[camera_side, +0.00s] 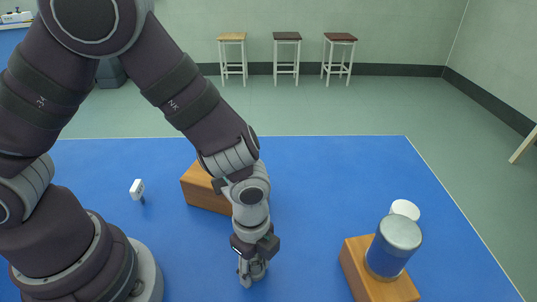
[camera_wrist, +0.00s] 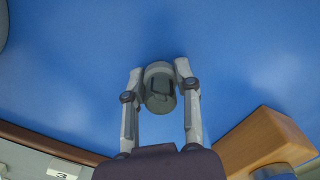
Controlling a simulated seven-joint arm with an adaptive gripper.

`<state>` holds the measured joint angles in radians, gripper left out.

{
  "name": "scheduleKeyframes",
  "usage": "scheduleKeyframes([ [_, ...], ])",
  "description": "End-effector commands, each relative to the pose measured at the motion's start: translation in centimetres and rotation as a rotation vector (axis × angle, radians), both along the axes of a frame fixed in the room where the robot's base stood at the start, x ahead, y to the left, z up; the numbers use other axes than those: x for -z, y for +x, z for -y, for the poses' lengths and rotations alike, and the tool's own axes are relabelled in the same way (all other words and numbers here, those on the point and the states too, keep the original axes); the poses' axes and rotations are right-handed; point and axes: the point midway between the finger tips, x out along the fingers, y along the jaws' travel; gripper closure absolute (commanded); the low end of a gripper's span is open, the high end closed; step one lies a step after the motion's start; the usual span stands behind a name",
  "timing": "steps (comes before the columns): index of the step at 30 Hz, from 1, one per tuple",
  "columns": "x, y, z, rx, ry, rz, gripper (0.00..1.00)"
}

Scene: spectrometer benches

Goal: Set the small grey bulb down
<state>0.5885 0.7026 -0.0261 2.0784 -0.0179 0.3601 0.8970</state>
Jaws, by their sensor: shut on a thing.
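My gripper (camera_side: 252,275) points down over the blue table, near the front middle in the side view. In the wrist view my gripper (camera_wrist: 160,76) is shut on the small grey bulb (camera_wrist: 159,97), a dark grey rounded cylinder between the two fingertips. The bulb is hard to make out in the side view, where the fingers mostly hide it. I cannot tell whether the bulb touches the table.
A wooden block (camera_side: 205,190) lies behind my arm. Another wooden block (camera_side: 359,270) at the right bears a blue and grey cylinder (camera_side: 393,247). A white round thing (camera_side: 405,209) is behind it. A small white thing (camera_side: 137,188) stands at the left. Blue table (camera_side: 330,180) is clear between the blocks.

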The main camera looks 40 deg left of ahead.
Motion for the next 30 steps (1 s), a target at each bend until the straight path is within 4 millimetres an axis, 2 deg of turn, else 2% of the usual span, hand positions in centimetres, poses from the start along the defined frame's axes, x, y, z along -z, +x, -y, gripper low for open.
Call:
scheduleKeyframes([
  [3, 0.4, 0.0, 0.0, 0.000, 0.001, -0.001, 0.95],
  [4, 0.3, 0.0, 0.0, 0.000, 0.001, 0.000, 0.66],
  [9, 0.3, 0.0, 0.0, 0.000, 0.000, 0.000, 0.44],
  [20, -0.1, 0.0, 0.0, 0.000, -0.001, 0.001, 0.44],
  [23, -1.5, 0.1, 0.1, 0.000, -0.004, 0.004, 0.44],
  [30, -6.8, -0.2, 0.6, -0.001, -0.004, 0.007, 0.44],
])
